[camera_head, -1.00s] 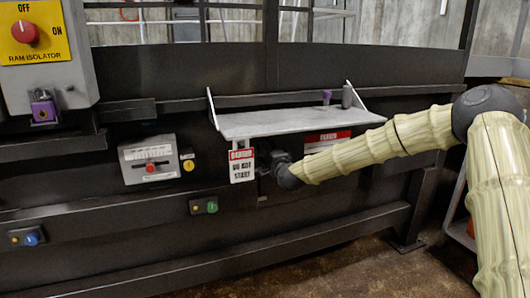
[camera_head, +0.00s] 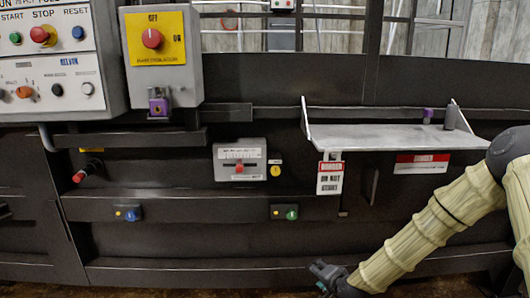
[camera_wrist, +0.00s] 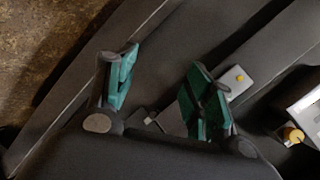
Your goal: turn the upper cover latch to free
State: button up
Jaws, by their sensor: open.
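I cannot tell for sure which part is the upper cover latch. A yellow round knob (camera_head: 275,171) sits on a small plate beside the grey meter box; it also shows at the right of the wrist view (camera_wrist: 292,134). Below it is a small plate with a green knob (camera_head: 291,214). My gripper (camera_head: 320,270) is low in front of the panel, below and right of both, and touches neither. In the wrist view its green-padded fingers (camera_wrist: 160,88) are apart with nothing gripped. The right finger partly hides a small grey plate with a yellow dot (camera_wrist: 237,80).
A grey shelf (camera_head: 385,138) juts out at the right, with a danger tag (camera_head: 330,178) hanging at its left. The meter box (camera_head: 239,163), ram isolator (camera_head: 155,42), red-knobbed valve (camera_head: 84,173) and blue-knob plate (camera_head: 129,213) lie further left. A long rail (camera_head: 190,270) runs along the bottom.

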jog(key=s+f+n+g, duration=0.25)
jog(key=s+f, duration=0.45)
jog(key=s, duration=0.4)
jog(key=s+f+n+g+h, duration=0.1)
jog(key=s+f+n+g, duration=0.15)
jog(key=s+f, duration=0.6)
jog(key=s+f+n+g, duration=0.2)
jog(key=s+f+g, duration=0.15)
jog(key=s, duration=1.05)
jog(key=s+d+n+g+h, duration=0.2)
jog(key=s+d+n+g, duration=0.15)
jog(key=s, duration=1.25)
notch_tip(320, 180, up, 18)
jog(key=t+p, duration=0.1)
jog(key=p, duration=1.8)
jog(key=shift+d+f+m, duration=0.25)
jog(key=shift+d+m, duration=0.1)
